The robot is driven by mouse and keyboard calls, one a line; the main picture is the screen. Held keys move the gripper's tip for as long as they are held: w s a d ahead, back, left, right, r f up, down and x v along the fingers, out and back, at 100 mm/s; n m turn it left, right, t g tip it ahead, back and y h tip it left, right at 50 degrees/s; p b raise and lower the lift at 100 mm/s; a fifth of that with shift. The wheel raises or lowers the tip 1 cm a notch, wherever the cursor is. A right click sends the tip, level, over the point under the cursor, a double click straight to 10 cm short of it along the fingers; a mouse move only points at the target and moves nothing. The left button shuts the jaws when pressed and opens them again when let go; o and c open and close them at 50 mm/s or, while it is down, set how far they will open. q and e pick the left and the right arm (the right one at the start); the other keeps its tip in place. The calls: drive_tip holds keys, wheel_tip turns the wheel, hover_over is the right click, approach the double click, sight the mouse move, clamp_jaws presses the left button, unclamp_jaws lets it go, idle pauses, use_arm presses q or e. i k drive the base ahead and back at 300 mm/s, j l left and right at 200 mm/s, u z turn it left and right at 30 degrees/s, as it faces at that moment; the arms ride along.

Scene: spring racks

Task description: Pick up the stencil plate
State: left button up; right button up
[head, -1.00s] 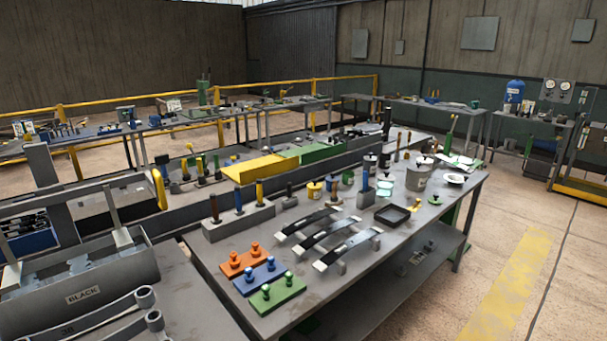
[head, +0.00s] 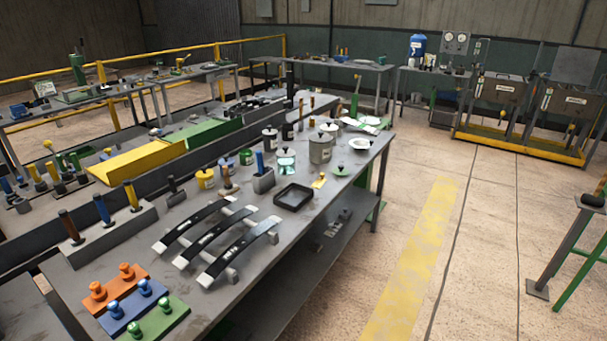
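I cannot single out the stencil plate with certainty. Some flat, pale plate-like pieces (head: 366,125) lie at the far end of the near workbench (head: 268,262) in the head view, too small to read any cut-outs. A white round dish (head: 360,144) sits just in front of them. Neither of my grippers is in view.
The bench holds three dark leaf springs (head: 240,246), a black square tray (head: 293,196), a grey can (head: 320,148), and orange (head: 116,288), blue and green knobbed blocks. Open floor with a yellow stripe (head: 410,260) lies right of the bench. A green-legged stand (head: 578,250) is far right.

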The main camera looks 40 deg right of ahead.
sight(314, 185)
drive_tip(key=i+l+u, duration=0.1)
drive_tip(key=l, duration=0.45)
drive_tip(key=i+l+u, duration=0.1)
drive_tip(key=l, duration=0.4)
drive_tip(key=i+l+u, duration=0.1)
drive_tip(key=l, duration=0.45)
drive_tip(key=i+l+u, duration=0.1)
drive_tip(key=l, duration=0.5)
drive_tip(key=i+l, duration=0.1)
drive_tip(key=l, duration=0.4)
drive_tip(key=i+l, duration=0.1)
drive_tip(key=l, duration=0.4)
drive_tip(key=i+l, duration=0.1)
drive_tip(key=l, duration=0.45)
drive_tip(key=i+l, duration=0.1)
drive_tip(key=l, duration=0.4)
drive_tip(key=i+l, duration=0.1)
drive_tip(key=l, duration=0.4)
